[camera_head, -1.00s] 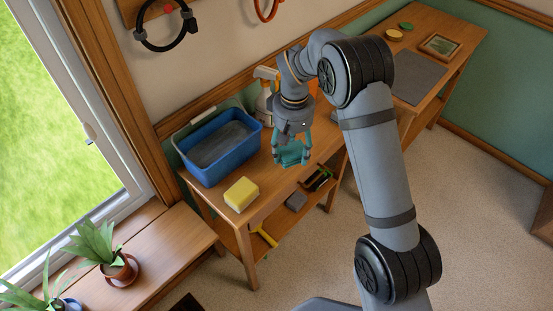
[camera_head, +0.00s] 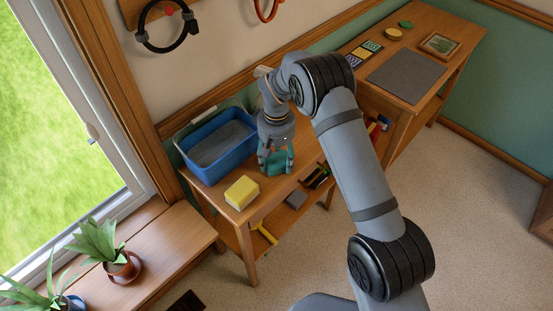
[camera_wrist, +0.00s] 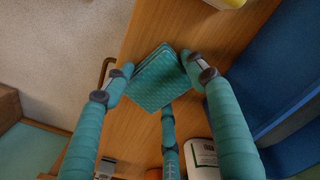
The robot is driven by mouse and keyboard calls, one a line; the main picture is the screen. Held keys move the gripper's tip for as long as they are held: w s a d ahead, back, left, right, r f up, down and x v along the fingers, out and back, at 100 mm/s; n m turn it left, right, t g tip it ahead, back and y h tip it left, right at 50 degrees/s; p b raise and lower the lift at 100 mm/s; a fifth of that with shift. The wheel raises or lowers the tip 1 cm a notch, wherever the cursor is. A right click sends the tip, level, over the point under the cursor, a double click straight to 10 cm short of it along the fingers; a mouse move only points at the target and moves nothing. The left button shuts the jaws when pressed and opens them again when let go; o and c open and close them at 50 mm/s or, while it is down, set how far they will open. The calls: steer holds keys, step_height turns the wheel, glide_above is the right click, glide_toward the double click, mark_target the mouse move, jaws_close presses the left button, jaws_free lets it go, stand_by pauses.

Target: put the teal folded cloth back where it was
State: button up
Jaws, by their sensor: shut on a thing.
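The teal folded cloth (camera_head: 279,167) is between the fingers of my gripper (camera_head: 276,162), over the wooden table between the blue bin and the table's front edge. In the wrist view the cloth (camera_wrist: 158,84) shows a woven face and stacked layers, tilted a little. My gripper (camera_wrist: 158,73) is shut on it, with a finger at the left and right edges and a third below. I cannot tell the exact gap between cloth and tabletop.
A blue bin (camera_head: 186,149) stands left of my gripper. A yellow sponge (camera_head: 242,192) lies at the table's near left. A white labelled container (camera_wrist: 202,158) is close by in the wrist view. Bare tabletop (camera_wrist: 165,25) lies between cloth and sponge.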

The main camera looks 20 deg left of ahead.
mark_target(276, 160)
steer(key=shift+f, duration=0.25)
steer(key=o, duration=1.1)
steer(key=shift+r, duration=0.1)
step_height(276, 160, up, 12)
steer(key=shift+r, duration=0.2)
step_height(276, 160, down, 13)
steer(key=shift+r, duration=0.1)
steer(key=shift+w+r, duration=0.15)
steer(key=shift+r, duration=1.35)
